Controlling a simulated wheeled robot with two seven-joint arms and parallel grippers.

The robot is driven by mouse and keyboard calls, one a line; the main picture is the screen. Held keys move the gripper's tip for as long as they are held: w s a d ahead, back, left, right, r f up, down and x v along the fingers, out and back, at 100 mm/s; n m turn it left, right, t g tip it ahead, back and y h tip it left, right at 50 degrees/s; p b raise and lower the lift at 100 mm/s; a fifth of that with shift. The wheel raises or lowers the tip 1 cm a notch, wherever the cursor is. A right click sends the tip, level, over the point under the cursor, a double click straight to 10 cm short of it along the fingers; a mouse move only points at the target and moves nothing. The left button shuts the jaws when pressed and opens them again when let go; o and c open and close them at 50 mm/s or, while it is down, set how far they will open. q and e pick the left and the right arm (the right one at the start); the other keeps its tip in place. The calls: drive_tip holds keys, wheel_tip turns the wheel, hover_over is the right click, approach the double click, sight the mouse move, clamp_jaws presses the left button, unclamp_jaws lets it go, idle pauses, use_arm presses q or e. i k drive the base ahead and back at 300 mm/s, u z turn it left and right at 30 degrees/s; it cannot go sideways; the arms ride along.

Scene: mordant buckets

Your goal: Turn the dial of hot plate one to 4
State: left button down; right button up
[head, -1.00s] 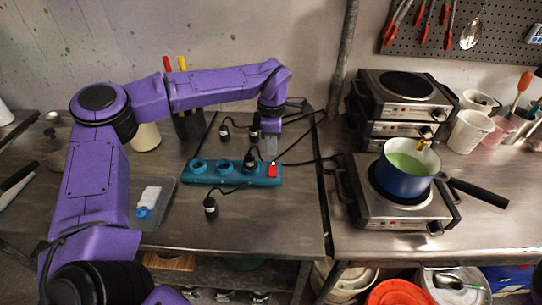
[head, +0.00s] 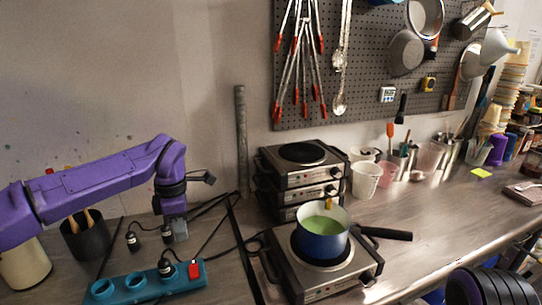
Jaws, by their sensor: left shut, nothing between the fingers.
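A hot plate (head: 280,270) stands on the metal bench with a blue pot (head: 321,246) of green liquid on its ring. Its front panel (head: 340,285) faces forward; the dial's setting is too small to read. More hot plates (head: 300,176) are stacked behind it, with small controls on their fronts. I cannot tell which is hot plate one. My left gripper (head: 179,236) points down, shut and empty, just behind the teal power strip (head: 130,287) and its red switch (head: 195,269), left of the hot plates.
The pot's black handle (head: 386,234) sticks out to the right. Black cables run between the strip and the hot plates. White cups (head: 365,180) stand right of the stack. The bench (head: 430,225) right of the handle is mostly clear.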

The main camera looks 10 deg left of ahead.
sight(367, 279)
drive_tip(key=k, duration=1)
